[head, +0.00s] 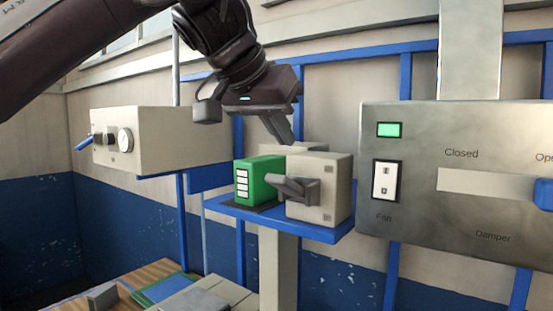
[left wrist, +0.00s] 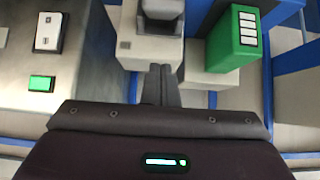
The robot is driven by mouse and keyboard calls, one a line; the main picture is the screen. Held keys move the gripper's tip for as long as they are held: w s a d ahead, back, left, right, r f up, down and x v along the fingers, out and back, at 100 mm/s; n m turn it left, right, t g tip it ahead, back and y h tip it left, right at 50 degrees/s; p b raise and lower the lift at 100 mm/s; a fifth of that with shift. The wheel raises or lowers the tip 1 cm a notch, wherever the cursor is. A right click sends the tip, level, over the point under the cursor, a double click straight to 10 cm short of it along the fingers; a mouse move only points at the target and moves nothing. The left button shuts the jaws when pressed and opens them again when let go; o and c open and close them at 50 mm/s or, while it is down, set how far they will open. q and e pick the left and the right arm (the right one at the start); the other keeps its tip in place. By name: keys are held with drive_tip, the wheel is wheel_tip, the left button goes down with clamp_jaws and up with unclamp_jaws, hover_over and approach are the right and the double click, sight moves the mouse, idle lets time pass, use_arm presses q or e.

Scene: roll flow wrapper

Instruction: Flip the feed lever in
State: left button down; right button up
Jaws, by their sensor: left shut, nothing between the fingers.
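A grey lever (head: 293,187) sticks out from the front of a beige box (head: 328,190) on a blue shelf. No label naming it as the feed lever is readable. In the left wrist view the lever (left wrist: 161,12) shows at the top edge, partly cut off, in front of the beige box (left wrist: 128,48). My left gripper (head: 287,138) is shut and empty, above the box and apart from the lever. Its closed fingers (left wrist: 160,80) point toward the box in the left wrist view. My right gripper is not in view.
A green box (head: 258,180) stands left of the beige box on the blue shelf (head: 275,222). A metal panel (head: 450,220) with a Fan switch and Damper slider is at right. A beige gauge box (head: 170,140) with a blue handle is at left. A table lies below.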

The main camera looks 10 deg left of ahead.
sight(276, 174)
use_arm(q)
drive_tip(key=f, duration=0.3)
drive_tip(key=shift+s+a, duration=0.1)
drive_tip(key=shift+s, duration=0.1)
drive_tip(key=shift+s+a+f, duration=0.2)
drive_tip(key=shift+s+f, duration=0.35)
drive_tip(key=shift+w, duration=0.1)
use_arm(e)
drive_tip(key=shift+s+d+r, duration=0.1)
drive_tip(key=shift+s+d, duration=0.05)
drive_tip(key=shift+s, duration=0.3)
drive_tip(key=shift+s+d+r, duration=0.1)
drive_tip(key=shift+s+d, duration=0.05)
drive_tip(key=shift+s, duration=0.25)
use_arm(q)
drive_tip(key=shift+d, duration=0.1)
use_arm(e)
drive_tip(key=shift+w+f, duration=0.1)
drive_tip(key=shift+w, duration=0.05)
